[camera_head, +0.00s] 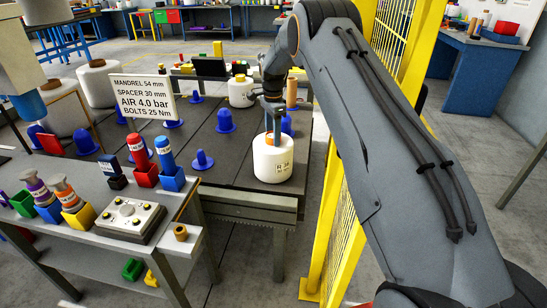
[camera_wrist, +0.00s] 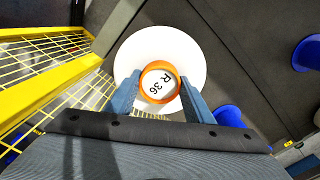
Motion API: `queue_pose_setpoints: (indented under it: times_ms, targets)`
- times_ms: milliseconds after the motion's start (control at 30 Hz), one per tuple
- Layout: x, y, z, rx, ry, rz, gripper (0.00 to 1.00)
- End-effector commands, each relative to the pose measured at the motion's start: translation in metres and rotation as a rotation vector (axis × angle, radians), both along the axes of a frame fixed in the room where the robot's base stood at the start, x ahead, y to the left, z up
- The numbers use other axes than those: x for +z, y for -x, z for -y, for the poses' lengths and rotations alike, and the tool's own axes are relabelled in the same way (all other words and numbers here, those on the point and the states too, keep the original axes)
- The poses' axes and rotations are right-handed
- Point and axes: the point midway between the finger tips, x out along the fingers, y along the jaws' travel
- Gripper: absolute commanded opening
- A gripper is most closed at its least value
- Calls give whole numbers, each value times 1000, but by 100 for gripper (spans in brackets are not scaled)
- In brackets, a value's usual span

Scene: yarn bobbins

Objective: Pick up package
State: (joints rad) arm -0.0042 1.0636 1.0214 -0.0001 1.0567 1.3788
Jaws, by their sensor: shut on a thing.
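The package is a white yarn bobbin (camera_head: 272,165) with a label on its side, standing upright at the near right corner of the dark table in the head view. In the wrist view the white bobbin (camera_wrist: 192,52) is seen from above, with an orange-rimmed core end (camera_wrist: 159,84) marked "R 36". My gripper (camera_head: 273,115) is above the bobbin, pointing down. In the wrist view its two blue-grey fingers (camera_wrist: 158,92) are on either side of the orange core, shut on it. Whether the bobbin's base touches the table cannot be told.
A yellow mesh fence (camera_head: 345,190) stands close to the right of the bobbin. Several blue pegs, such as one peg (camera_head: 203,160), stand on the dark table (camera_head: 235,185). Another white bobbin (camera_head: 240,92) is farther back. A grey bench (camera_head: 95,195) with bins and a control box is at left.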

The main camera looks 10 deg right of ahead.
Motion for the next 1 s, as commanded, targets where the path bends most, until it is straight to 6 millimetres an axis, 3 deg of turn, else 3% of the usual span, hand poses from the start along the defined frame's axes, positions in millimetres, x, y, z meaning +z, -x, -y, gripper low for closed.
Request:
queue_pose_setpoints:
  times_ms: [400,567,767,1000]
  targets:
    - [4,-2,0,0,0,5,0]
    - [14,-2,0,0,0,7,0]
    - [47,-3,0,0,0,8,0]
    - [109,-3,0,0,0,10,0]
